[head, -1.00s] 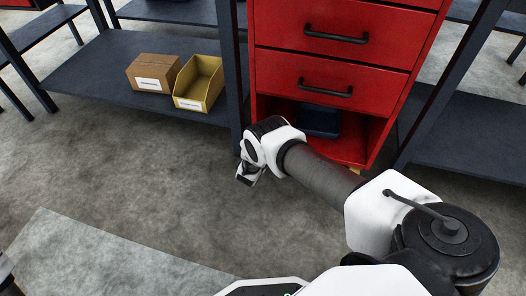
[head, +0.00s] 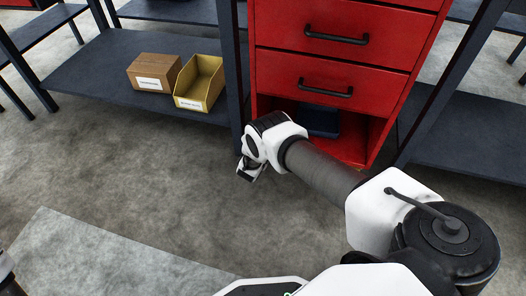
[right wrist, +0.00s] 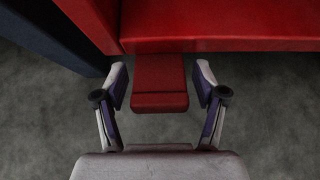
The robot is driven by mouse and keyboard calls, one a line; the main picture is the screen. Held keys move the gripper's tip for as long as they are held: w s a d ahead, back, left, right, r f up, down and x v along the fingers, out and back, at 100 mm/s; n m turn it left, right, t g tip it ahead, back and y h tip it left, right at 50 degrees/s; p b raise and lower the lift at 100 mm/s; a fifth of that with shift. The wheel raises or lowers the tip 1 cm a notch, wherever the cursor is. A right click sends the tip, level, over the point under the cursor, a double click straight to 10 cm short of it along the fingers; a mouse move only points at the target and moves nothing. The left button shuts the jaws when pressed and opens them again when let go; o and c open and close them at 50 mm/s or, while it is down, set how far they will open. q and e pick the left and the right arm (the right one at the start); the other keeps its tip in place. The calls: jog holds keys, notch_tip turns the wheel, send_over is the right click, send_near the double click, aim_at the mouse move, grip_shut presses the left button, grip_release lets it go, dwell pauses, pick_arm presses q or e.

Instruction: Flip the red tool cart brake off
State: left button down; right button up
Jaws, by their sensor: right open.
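The red tool cart (head: 330,75) stands at the upper middle of the head view, with drawers above an open lower bay. In the right wrist view, the red brake pedal (right wrist: 160,85) juts out from below the cart's lower edge (right wrist: 215,25). My right gripper (right wrist: 160,82) is open, with one finger on each side of the pedal and small gaps visible; I cannot tell whether it touches. In the head view, my right gripper (head: 248,172) is low at the cart's front left corner, and the pedal is hidden. My left gripper is not in view.
A dark shelf post (head: 232,65) stands close to the cart's left side. A shelf (head: 75,80) at left holds a brown box (head: 153,72) and a yellow bin (head: 200,84). Another dark shelf (head: 475,125) stands at right. The floor in front is clear.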

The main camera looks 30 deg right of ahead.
jog(key=v, duration=1.2)
